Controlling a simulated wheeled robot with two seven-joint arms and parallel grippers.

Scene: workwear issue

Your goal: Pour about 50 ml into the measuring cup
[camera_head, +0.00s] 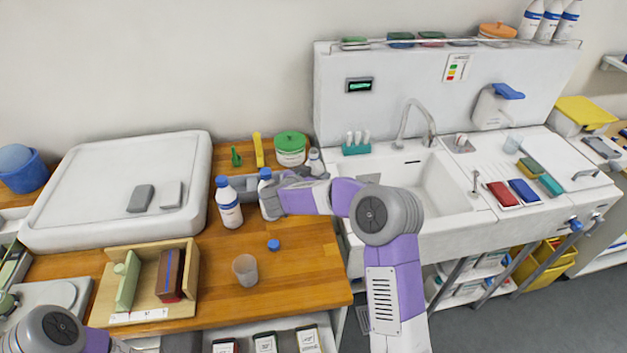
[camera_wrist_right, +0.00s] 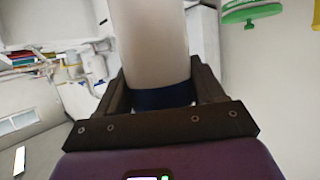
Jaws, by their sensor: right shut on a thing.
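My right gripper (camera_head: 272,192) is shut on a white bottle (camera_head: 265,185) that stands roughly upright at the back of the wooden counter. The bottle shows blue near its top, and my gripper hides much of it. I cannot tell whether it touches the counter. In the right wrist view the pale bottle body (camera_wrist_right: 150,45), with a dark blue band, sits between the fingers. The clear measuring cup (camera_head: 245,270) stands upright near the counter's front, apart from the gripper. A loose blue cap (camera_head: 273,245) lies behind it. My left gripper is out of view.
A blue-capped bottle (camera_head: 229,205) stands close left of the held one. Another small bottle (camera_head: 314,162) and a green-lidded tub (camera_head: 291,148) are behind. A wooden holder (camera_head: 150,312) stands left of the cup, and a sink (camera_head: 445,190) is right. The counter right of the cup is clear.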

